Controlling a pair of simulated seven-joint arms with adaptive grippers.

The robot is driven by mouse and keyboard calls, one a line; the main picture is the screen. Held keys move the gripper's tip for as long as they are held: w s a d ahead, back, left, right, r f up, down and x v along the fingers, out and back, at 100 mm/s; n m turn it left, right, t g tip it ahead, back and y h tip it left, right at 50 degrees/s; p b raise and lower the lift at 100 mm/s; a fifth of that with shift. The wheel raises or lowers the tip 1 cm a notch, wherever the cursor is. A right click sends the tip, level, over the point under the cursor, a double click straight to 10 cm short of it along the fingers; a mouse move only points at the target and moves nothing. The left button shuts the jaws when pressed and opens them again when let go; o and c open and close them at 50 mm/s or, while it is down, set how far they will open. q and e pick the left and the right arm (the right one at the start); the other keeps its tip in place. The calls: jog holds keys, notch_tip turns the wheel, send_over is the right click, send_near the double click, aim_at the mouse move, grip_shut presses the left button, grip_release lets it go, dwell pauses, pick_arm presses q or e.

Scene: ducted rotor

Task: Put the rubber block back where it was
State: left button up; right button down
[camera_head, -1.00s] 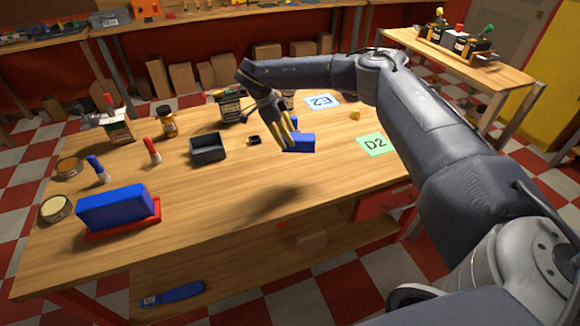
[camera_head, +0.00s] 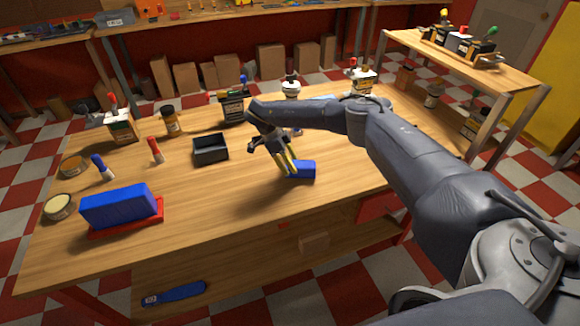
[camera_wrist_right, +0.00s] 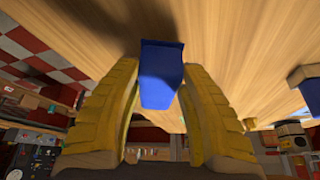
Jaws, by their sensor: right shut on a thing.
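My right gripper (camera_head: 287,165) has yellow fingers and is shut on a small blue block (camera_head: 302,170), low over the right-middle of the wooden table. In the right wrist view the block (camera_wrist_right: 162,75) sits between the two yellow fingers (camera_wrist_right: 160,125), with wood behind it. I cannot tell whether the block touches the table. A larger blue block (camera_head: 118,205) rests on a red tray (camera_head: 155,215) at the table's front left. My left gripper is not in view.
A black open bin (camera_head: 210,150) stands left of the gripper. A red-capped marker (camera_head: 155,150), a blue-capped one (camera_head: 103,168), round tins (camera_head: 58,207) and bottles (camera_head: 170,121) stand farther left and back. The table's front middle is clear.

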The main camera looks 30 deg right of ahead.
jog(key=shift+f, duration=0.6)
jog(key=shift+f, duration=0.15)
jog(key=c, duration=0.8)
grip_release()
jog(key=shift+c, duration=0.2)
jog(key=v, duration=1.2)
jog(key=shift+r, duration=0.25)
